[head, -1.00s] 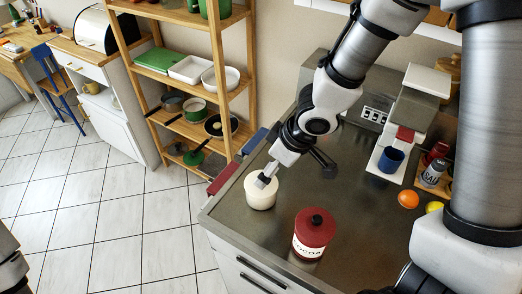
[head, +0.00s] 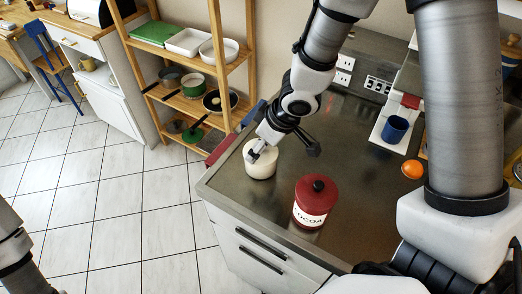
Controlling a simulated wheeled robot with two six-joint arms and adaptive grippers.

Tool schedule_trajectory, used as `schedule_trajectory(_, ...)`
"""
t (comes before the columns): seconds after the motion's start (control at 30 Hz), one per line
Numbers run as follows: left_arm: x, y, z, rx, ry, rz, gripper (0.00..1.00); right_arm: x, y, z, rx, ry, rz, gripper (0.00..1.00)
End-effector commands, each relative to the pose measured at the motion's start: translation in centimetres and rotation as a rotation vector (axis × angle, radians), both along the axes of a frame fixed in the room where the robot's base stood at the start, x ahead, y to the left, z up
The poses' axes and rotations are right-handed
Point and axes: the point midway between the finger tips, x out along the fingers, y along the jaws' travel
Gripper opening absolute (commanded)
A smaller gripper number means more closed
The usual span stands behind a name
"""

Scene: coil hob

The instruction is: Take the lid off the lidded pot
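A cream-white pot (head: 260,168) stands upright on the grey steel counter near its left edge. My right gripper (head: 256,153) points down at the top of this pot, at the middle of its lid. The gripper and wrist hide much of the lid and any knob, and the fingers are too small to tell whether they are open or closed on it. The pot appears to stand on the counter with its top in place. My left arm shows only at the lower left edge, and its gripper is out of view.
A red-lidded cocoa canister (head: 313,205) stands close by, front right of the pot. A blue mug (head: 395,130) and an orange (head: 412,169) are farther right. A wooden shelf (head: 217,45) with pans stands left of the counter. The counter's front left is clear.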

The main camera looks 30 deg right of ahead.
Motion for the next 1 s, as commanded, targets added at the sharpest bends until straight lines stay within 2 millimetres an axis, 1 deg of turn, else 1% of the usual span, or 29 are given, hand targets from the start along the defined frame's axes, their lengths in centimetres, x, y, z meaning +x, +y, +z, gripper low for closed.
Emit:
schedule_trajectory(0.1,0.0,0.0,-0.1,0.0,0.0,0.0,0.4,-0.2,-0.1,-0.3,-0.003,0.007,0.0,0.39)
schedule_trajectory(0.33,0.0,0.0,-0.2,0.0,0.0,0.0,0.4,-0.2,-0.1,-0.5,-0.004,0.011,0.0,0.38)
schedule_trajectory(0.47,0.0,0.0,0.1,0.0,0.0,0.0,0.4,-0.3,-0.1,-0.2,-0.004,0.011,0.0,0.38)
schedule_trajectory(0.53,0.0,0.0,0.9,0.0,0.0,0.0,0.4,-0.3,-0.1,0.7,-0.005,0.012,0.0,0.36)
schedule_trajectory(0.57,0.0,0.0,1.4,0.0,0.0,0.0,0.4,-0.3,-0.1,1.2,-0.005,0.012,0.0,0.23)
schedule_trajectory(0.6,0.0,0.0,2.2,0.0,0.0,0.0,0.4,-0.3,-0.1,2.1,-0.005,0.011,-0.001,0.0)
schedule_trajectory(0.8,0.0,0.0,6.9,0.0,-0.001,0.0,0.4,-0.2,-0.1,7.2,-0.003,0.007,0.0,0.0)
schedule_trajectory(0.9,0.0,0.0,8.4,0.0,-0.001,0.0,0.4,-0.2,-0.1,9.0,-0.003,0.007,-0.001,0.0)
schedule_trajectory(1.0,0.0,0.0,9.2,0.0,-0.001,0.0,0.4,-0.2,-0.1,9.8,-0.003,0.008,-0.006,0.0)
